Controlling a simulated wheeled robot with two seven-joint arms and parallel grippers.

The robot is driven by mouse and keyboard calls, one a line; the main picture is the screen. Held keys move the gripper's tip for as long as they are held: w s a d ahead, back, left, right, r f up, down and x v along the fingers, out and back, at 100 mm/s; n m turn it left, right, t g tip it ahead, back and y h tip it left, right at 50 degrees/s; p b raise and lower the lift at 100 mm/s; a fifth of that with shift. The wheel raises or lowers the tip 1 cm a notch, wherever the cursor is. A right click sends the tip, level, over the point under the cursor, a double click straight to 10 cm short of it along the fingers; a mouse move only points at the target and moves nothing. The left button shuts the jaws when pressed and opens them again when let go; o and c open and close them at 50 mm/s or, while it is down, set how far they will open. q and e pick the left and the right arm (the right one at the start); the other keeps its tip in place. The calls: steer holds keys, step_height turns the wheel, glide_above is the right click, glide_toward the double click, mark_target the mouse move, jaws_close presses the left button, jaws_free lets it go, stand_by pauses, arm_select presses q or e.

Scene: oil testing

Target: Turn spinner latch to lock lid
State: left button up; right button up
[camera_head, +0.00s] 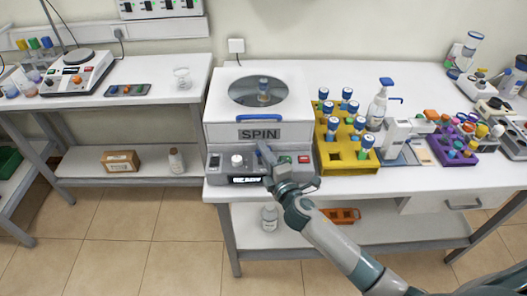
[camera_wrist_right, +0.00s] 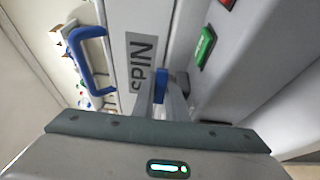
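The white spinner (camera_head: 222,131), marked SPIN, stands at the left end of the central table. Its lid (camera_head: 292,76) lies down, with a round window showing a blue-capped tube (camera_head: 263,92) inside and a blue handle (camera_head: 258,118) at the front. My right gripper (camera_head: 267,160) is at the spinner's front, just below the SPIN label. In the right wrist view, its two fingers (camera_wrist_right: 164,97) stand close on either side of the blue spinner latch (camera_wrist_right: 161,80) and appear to grip it. The fingers partly hide the latch. My left gripper is not in view.
The spinner's front panel has a white knob (camera_head: 237,160), a green button (camera_head: 286,159) and a red button (camera_head: 304,159). A yellow rack (camera_head: 347,160) of blue-capped tubes stands close to its right. A pump bottle (camera_head: 377,110) and a purple rack (camera_head: 452,152) stand farther right.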

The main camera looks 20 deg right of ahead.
steer(key=shift+f+m+h, duration=0.1)
steer(key=shift+m+h, duration=0.2)
steer(key=shift+h, duration=0.1)
jaws_close()
steer(key=m+h+b, duration=0.1)
steer(key=h, duration=0.1)
steer(key=shift+a+m+h+b, duration=0.1)
steer(key=shift+m+h+b, duration=0.2)
steer(key=shift+b, duration=0.1)
steer(key=shift+m+h+b, duration=0.8)
steer(key=shift+h+b, duration=0.05)
steer(key=shift+h, duration=0.35)
steer(key=shift+m+g+h+b, duration=0.35)
steer(key=shift+m+g+h, duration=0.05)
steer(key=shift+h, duration=0.2)
steer(key=shift+o, duration=2.1)
jaws_free()
steer(key=shift+s, duration=0.15)
